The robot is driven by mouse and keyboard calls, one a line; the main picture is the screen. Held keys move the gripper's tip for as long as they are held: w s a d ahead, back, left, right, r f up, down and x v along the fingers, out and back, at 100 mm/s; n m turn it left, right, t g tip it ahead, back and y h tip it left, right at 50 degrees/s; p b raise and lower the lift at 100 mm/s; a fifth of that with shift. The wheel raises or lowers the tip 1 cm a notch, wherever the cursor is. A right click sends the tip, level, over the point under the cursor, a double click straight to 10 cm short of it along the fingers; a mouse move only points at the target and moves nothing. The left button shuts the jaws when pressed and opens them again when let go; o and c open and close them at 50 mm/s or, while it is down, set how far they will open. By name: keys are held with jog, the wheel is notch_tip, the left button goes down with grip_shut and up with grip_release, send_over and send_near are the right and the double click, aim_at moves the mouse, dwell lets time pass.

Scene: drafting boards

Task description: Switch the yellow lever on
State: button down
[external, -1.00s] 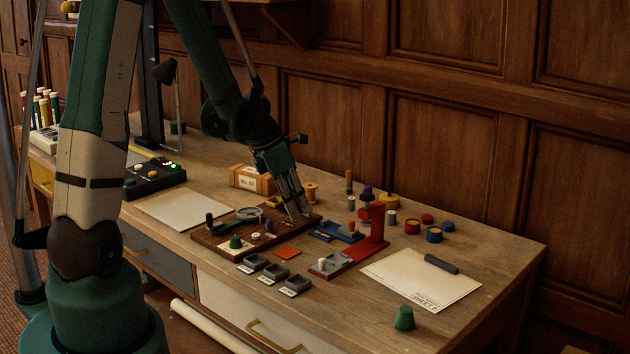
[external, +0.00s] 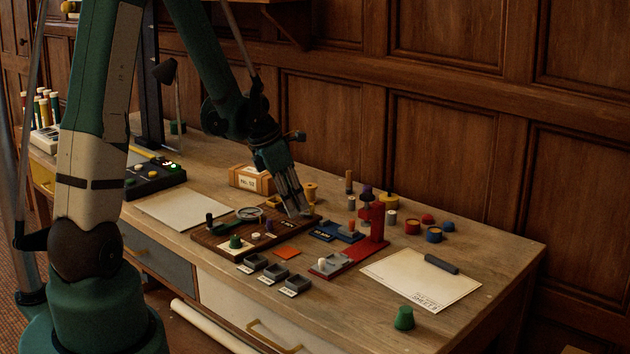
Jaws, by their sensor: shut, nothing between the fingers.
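My gripper (external: 302,212) is shut and empty, pointing down at the right end of a brown wooden board (external: 222,241). Its fingertips are at or just above the board; contact cannot be told. The board carries a round dial (external: 249,213), a green lever-like part (external: 220,225) and a green knob on a pale plate (external: 235,242). I cannot make out a yellow lever for certain; the fingers cover part of the board's right end. A black control box (external: 150,191) at the left has white and yellow knobs and bright green-white lights (external: 172,164).
A red stand (external: 378,225) and blue blocks (external: 325,231) are right of the board. Small grey trays (external: 270,273) lie in front. A cardboard box (external: 250,179) is behind. A paper sheet (external: 405,283) and a green cup-shaped piece (external: 403,318) are at the right.

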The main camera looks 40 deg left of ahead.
jog(key=shift+s, duration=0.15)
jog(key=shift+s, duration=0.5)
jog(key=s, duration=0.3)
jog(key=shift+d, duration=0.1)
jog(key=v, duration=0.3)
jog(key=shift+d+r+p, duration=0.3)
jog(key=shift+r+p, duration=0.05)
jog(key=shift+r, duration=0.05)
jog(key=d+p+v, duration=0.1)
jog(key=v, duration=0.5)
jog(key=shift+s, duration=0.15)
jog(key=shift+r, duration=0.1)
